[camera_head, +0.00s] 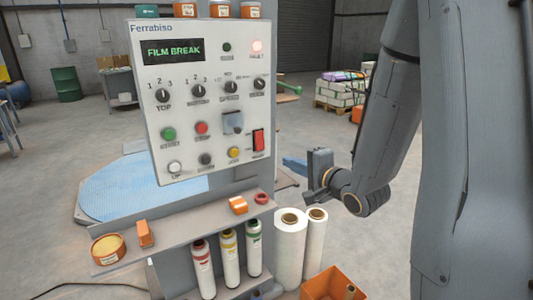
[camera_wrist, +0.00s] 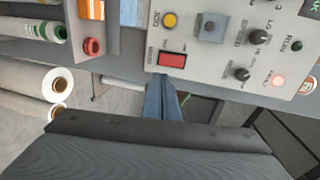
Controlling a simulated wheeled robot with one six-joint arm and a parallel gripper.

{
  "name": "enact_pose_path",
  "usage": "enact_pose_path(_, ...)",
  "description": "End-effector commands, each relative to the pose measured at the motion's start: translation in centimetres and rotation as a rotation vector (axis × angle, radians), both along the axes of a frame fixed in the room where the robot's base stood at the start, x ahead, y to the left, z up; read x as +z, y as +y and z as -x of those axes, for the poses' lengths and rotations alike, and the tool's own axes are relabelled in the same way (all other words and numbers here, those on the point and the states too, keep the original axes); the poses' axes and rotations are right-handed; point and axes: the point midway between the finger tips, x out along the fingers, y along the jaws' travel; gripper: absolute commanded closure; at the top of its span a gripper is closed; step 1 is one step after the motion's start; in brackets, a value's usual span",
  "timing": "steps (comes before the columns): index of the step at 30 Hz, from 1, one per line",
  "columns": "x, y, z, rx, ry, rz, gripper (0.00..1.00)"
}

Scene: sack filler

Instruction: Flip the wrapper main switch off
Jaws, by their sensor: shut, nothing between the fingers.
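The wrapper's control panel (camera_head: 190,130) is a pale plate with a display reading "FILM BREAK" and a lit fault lamp (camera_head: 257,47). The main switch (camera_head: 258,141) is a red rocker at the panel's lower right. In the wrist view the red rocker (camera_wrist: 172,60) shows just beyond my fingertips, with its label too small to read. I cannot tell its position. My gripper (camera_head: 287,161) has blue fingers, shut and empty, to the right of and slightly below the switch. The closed fingers (camera_wrist: 160,84) point toward the panel in the wrist view; contact with the switch is not evident.
White film rolls (camera_head: 290,245) and an orange bin (camera_head: 335,284) stand below my gripper.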

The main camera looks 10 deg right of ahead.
Motion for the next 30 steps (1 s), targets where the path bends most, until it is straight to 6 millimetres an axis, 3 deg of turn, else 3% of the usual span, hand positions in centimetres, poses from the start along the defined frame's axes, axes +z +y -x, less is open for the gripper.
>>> enact_pose_path(11,-0.2,0.4,-1.1,0.001,0.001,0.003,1.00)
enact_pose_path(30,-2.1,3.8,-11.5,0.001,0.002,0.005,1.00)
